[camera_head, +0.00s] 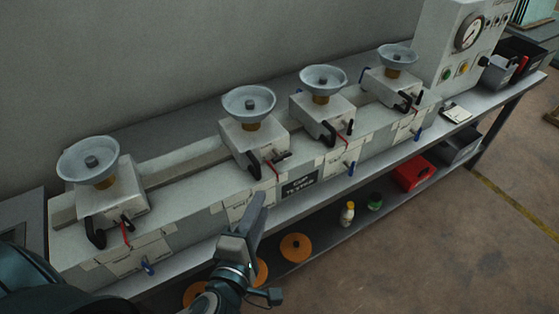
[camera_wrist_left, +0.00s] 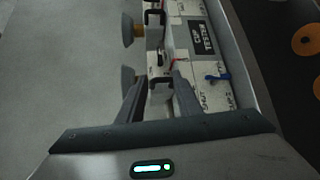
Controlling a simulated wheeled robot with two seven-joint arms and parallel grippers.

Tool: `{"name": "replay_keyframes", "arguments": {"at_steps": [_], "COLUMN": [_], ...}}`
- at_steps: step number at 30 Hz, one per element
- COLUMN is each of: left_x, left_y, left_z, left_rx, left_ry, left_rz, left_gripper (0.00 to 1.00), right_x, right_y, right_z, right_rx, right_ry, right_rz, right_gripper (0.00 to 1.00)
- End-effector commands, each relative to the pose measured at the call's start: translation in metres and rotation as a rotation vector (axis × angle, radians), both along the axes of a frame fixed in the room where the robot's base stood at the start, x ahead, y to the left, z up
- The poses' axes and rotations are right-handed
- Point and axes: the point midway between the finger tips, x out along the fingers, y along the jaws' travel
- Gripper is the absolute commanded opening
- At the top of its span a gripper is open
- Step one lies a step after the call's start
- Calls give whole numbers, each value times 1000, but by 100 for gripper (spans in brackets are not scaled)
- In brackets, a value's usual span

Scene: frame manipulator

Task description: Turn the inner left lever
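The bench tester has several stations in a row, each with a grey cup, a black handle, a thin red lever and a blue lever on the front. The second station from the left (camera_head: 250,138) has its black handle (camera_head: 253,165) pointing down and its red lever (camera_head: 271,168) beside it. My left gripper (camera_head: 258,212) is in front of this station's front face and hides part of it. In the left wrist view its two fingers (camera_wrist_left: 158,98) are spread and empty, with a black handle (camera_wrist_left: 160,81) beyond the tips. A blue lever (camera_wrist_left: 217,77) lies right of the fingers.
The CUP TESTER sign (camera_head: 300,185) is on the front face. A gauge box (camera_head: 450,45) stands at the right end.

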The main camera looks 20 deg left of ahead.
Motion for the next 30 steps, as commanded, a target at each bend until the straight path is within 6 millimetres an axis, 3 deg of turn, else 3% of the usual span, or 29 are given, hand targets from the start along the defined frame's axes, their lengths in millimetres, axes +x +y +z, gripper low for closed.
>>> {"name": "replay_keyframes", "arguments": {"at_steps": [11,17,22,30], "left_x": [3,15,33,81], "left_y": [0,2,4,9], "left_z": [-1,-4,-6,-9], "left_rx": [1,2,1,4], "left_ry": [-3,-5,-7,-3], "left_rz": [0,1,1,1], "left_gripper": [32,32,32,32], "right_x": [0,0,0,1], "right_y": [0,0,2,5], "right_z": [-2,-11,-22,-14], "right_rx": [0,0,1,4], "right_ry": [0,0,-1,-1], "right_rz": [0,0,0,-2], "right_gripper": [31,31,31,31]}}
